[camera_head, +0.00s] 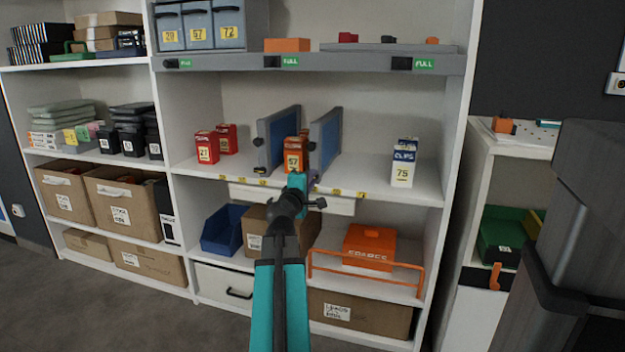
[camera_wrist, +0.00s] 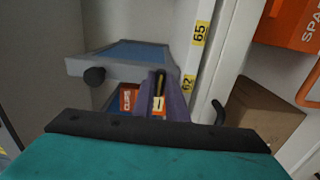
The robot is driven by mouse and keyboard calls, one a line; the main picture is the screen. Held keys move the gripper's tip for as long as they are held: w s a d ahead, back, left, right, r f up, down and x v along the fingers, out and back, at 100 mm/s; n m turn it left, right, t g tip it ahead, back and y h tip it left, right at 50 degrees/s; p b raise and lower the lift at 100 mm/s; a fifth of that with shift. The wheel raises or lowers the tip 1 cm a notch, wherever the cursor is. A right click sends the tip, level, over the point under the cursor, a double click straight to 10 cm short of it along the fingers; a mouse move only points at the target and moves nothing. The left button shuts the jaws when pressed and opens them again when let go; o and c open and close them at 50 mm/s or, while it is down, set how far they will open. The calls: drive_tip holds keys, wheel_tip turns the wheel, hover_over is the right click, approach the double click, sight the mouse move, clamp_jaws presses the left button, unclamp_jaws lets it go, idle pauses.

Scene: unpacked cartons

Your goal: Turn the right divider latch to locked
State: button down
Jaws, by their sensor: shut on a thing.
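The right divider (camera_head: 326,140) is a blue panel in a grey frame, upright on the middle shelf. It shows in the wrist view (camera_wrist: 120,66), turned sideways, with a black round knob (camera_wrist: 94,77) on its front edge. My gripper (camera_head: 314,180) reaches the lower front edge of this divider. In the wrist view its purple fingers (camera_wrist: 165,92) are shut on a small dark piece there, which appears to be the divider's latch. The fingers hide most of it, and I cannot read its position. The left divider (camera_head: 280,140) stands apart to the left.
An orange-red box (camera_head: 294,154) marked 57 stands between the dividers. Red boxes (camera_head: 207,147) stand left, and a white and blue box (camera_head: 403,165) right. The shelf edge carries yellow tags (camera_wrist: 200,33). Below are a brown carton (camera_wrist: 262,112) and an orange box (camera_head: 369,247).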

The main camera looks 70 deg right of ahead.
drive_tip(key=shift+f, duration=0.1)
drive_tip(key=c, duration=1.8)
unclamp_jaws()
drive_tip(key=shift+o, duration=0.2)
drive_tip(key=shift+a, duration=0.15)
